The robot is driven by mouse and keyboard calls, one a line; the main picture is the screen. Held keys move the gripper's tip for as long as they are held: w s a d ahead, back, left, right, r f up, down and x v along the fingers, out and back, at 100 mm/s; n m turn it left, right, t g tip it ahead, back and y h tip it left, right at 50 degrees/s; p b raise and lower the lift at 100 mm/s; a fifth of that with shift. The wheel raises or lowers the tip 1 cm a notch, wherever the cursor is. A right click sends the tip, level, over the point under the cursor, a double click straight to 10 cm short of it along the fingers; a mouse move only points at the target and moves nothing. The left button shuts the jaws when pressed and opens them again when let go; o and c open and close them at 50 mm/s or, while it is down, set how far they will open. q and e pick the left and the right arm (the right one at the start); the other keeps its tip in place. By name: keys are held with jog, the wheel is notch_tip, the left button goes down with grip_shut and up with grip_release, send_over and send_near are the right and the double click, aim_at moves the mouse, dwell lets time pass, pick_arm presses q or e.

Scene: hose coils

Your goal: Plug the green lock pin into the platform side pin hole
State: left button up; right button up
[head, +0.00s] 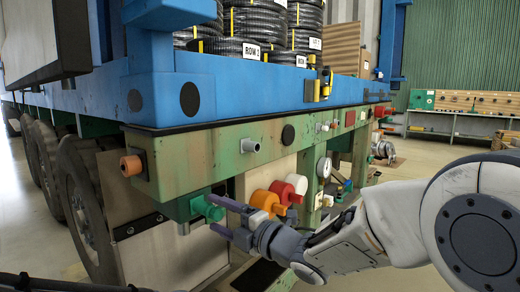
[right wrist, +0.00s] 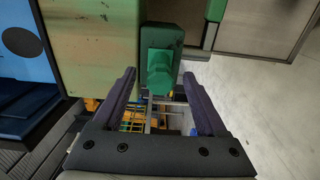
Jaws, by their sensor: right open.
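The green lock pin (head: 207,208) sits at a green block on the lower side of the platform (head: 205,158). It also shows in the right wrist view (right wrist: 160,72), ahead of the fingers and centred between them. I cannot tell how deep it sits in its hole. My right gripper (head: 217,215) is open, its two purple-grey fingers level with the pin's end; no contact is clear. The fingers also show in the right wrist view (right wrist: 158,95) with a gap on both sides of the pin. My left gripper is not in the head view.
Orange (head: 268,202) and red (head: 285,192) fittings stick out just right of the gripper. An orange knob (head: 131,165) is at the platform corner. Truck wheels (head: 82,190) stand at the left. Black hose coils (head: 250,50) lie on the blue deck above.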

jog(key=shift+b+v, duration=0.35)
jog(key=shift+v, duration=1.8)
